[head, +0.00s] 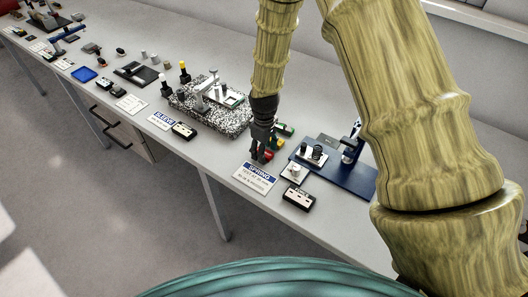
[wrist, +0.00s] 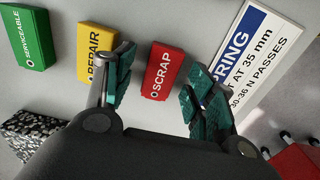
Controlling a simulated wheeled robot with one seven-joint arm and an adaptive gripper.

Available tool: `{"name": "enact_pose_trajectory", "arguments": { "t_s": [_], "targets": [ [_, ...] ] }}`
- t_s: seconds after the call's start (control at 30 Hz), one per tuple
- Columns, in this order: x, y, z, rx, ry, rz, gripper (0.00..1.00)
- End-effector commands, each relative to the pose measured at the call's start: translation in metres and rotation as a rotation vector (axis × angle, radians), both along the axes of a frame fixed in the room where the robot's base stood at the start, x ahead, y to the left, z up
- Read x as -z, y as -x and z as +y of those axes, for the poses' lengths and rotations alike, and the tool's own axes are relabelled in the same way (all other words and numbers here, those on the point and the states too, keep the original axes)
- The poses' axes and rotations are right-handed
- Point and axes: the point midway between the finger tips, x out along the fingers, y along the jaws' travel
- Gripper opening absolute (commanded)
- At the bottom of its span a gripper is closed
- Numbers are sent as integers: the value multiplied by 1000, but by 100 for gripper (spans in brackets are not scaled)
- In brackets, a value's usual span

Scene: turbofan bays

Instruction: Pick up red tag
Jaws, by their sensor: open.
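The red tag (wrist: 163,70), marked SCRAP, lies on the bench and shows in the wrist view between the two teal-padded fingers of my gripper (wrist: 161,82). The fingers are open and empty, one to each side of the tag. A gap shows between the tag and the right finger; I cannot tell how high the fingertips are above the bench. In the head view my gripper (head: 262,155) points down at the bench, and a bit of the red tag (head: 269,155) shows beside it, the rest hidden by the fingers.
A yellow REPAIR tag (wrist: 97,52) lies close left of the red tag, partly behind the left finger. A green SERVICEABLE tag (wrist: 27,38) lies farther left. A SPRING card (wrist: 262,60) lies at right. A speckled block (head: 212,117) and a blue-based fixture (head: 335,176) flank my gripper.

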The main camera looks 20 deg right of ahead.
Motion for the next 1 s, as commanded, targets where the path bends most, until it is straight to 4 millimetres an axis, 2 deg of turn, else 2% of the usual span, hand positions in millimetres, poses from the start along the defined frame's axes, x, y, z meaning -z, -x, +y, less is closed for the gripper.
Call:
{"name": "enact_pose_trajectory", "arguments": {
  "t_s": [0.3, 0.37, 0.57, 1.0],
  "targets": [
    [3, 0, 0, 0, 0, 0, 55],
    [3, 0, 0, 0, 0, 0, 46],
    [3, 0, 0, 0, 0, 0, 10],
    [-1, 0, 0, 0, 0, -1, 10]
  ]
}}
